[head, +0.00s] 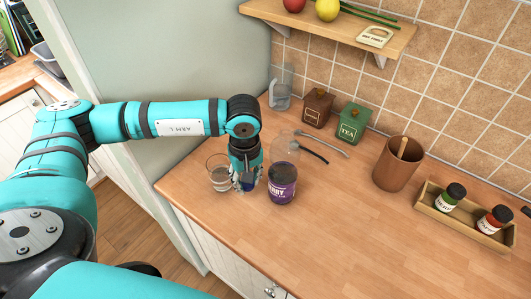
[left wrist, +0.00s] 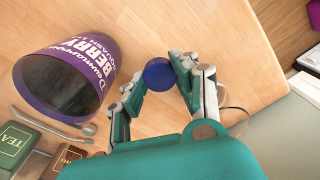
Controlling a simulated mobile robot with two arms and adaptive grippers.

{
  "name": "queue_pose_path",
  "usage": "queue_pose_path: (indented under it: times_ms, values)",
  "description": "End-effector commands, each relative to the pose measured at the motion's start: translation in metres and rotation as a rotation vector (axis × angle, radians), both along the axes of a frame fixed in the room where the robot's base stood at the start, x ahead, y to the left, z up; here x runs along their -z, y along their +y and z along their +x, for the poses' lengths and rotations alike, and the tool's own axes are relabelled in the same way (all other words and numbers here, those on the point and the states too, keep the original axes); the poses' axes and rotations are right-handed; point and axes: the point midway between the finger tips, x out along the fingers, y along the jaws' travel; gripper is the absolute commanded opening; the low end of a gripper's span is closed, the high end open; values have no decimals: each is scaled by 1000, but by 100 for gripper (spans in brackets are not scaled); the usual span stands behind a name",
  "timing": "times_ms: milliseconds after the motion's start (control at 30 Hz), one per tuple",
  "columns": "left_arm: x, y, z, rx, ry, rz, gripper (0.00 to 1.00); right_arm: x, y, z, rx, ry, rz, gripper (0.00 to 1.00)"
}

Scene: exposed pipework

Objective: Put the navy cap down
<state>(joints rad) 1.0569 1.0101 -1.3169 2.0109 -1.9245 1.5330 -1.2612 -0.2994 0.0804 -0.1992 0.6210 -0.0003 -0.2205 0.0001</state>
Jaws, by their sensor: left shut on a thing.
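My left gripper (head: 246,182) is shut on the navy cap (head: 248,186), fingers pointing down, low over the wooden counter. The left wrist view shows the round blue cap (left wrist: 159,74) pinched between the two fingertips (left wrist: 160,72). I cannot tell whether the cap touches the counter. My right gripper is not in view.
A glass of water (head: 219,176) stands close left of the gripper. Behind are a green tea tin (head: 352,123), a brown tin (head: 317,107) and metal utensils (head: 312,150). A brown pot (head: 397,163) and a jar tray (head: 463,226) stand right. The counter's front middle (head: 335,235) is clear.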

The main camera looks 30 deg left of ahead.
Motion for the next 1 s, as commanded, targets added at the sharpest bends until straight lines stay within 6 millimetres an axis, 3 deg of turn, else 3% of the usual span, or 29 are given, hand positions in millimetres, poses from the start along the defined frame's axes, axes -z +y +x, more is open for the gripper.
queue_pose_path:
  times_ms: [33,200,433,633,800,1000]
  values:
    - [-4,4,13,-5,1,2,0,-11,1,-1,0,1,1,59]
    - [0,15,54,-2,0,1,0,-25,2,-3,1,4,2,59]
    - [7,28,95,0,2,1,0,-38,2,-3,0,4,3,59]
    - [11,32,107,4,2,1,0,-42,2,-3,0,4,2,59]
    - [32,31,106,3,4,2,0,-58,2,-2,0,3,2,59]
    - [45,32,107,4,1,1,0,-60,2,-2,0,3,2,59]
